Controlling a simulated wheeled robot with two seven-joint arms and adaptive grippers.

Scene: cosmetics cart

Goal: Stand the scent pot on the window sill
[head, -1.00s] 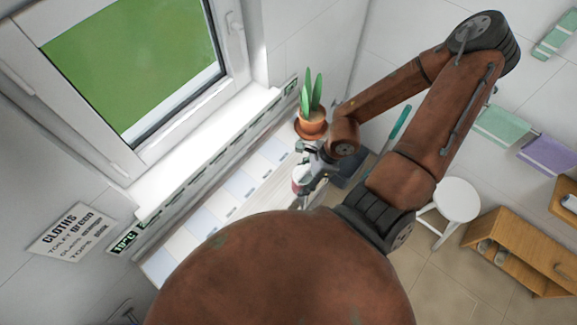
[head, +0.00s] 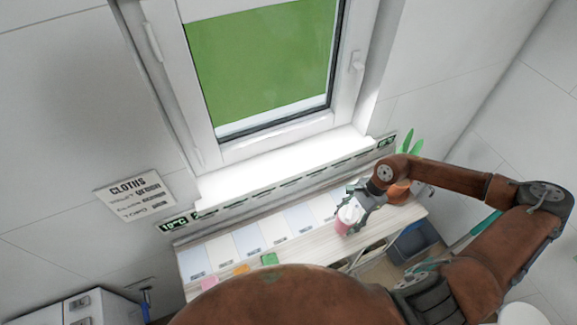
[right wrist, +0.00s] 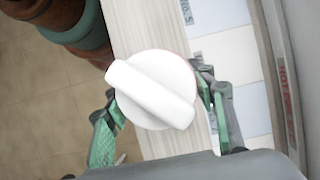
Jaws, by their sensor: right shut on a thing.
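The scent pot (head: 345,222) is a small pink jar with a white top. My right gripper (head: 357,207) is shut on it, near the right end of the pale counter in the head view. In the right wrist view the white round lid (right wrist: 150,88) with a raised bar fills the space between the green fingers (right wrist: 160,112); it hides most of the pot's body. The window sill (head: 270,168) is a bright white ledge under the window, behind and left of the pot, and looks bare. My left gripper is not in view.
A label strip (head: 290,186) runs below the sill. The counter (head: 300,246) has pale panels and small coloured items at its front left. A cloths sign (head: 135,194) hangs on the left wall.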

